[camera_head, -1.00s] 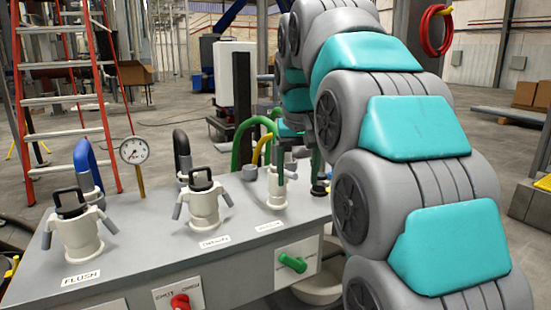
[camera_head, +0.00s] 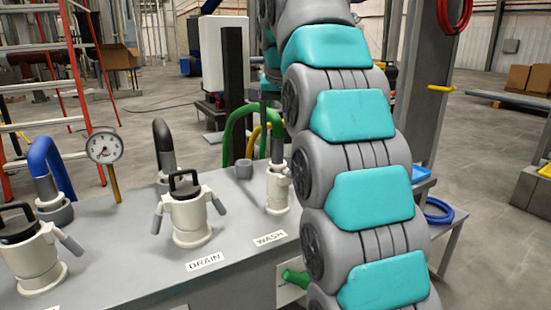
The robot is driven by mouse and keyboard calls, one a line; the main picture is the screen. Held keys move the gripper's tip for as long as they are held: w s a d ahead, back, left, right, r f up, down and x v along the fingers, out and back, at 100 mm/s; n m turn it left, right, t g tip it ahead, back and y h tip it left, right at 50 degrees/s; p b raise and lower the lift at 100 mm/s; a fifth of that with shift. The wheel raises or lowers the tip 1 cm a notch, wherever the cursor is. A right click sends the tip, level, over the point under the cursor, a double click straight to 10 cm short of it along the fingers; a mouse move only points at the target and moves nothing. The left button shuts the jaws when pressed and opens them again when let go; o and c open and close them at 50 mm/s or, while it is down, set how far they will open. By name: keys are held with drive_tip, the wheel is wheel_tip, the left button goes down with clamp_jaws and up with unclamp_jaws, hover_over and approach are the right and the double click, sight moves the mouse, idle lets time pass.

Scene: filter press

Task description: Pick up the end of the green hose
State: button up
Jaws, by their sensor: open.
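The green hose (camera_head: 233,122) arches up behind the bench beside a black post. Its right part passes behind my gripper and arm, and I cannot make out its end. My gripper (camera_head: 277,142) is mostly hidden by my own arm. One slim dark finger shows pointing down, just above or in front of the white WASH coupling (camera_head: 278,190). The jaws are open, and nothing is seen held. I cannot tell whether the finger touches the hose.
A yellow hose (camera_head: 254,138) rises beside the green one. A red ladder (camera_head: 95,90) stands left.

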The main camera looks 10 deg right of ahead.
sight(278, 138)
drive_tip(key=shift+x, duration=2.7)
drive_tip(key=shift+w+a, duration=0.15)
clamp_jaws()
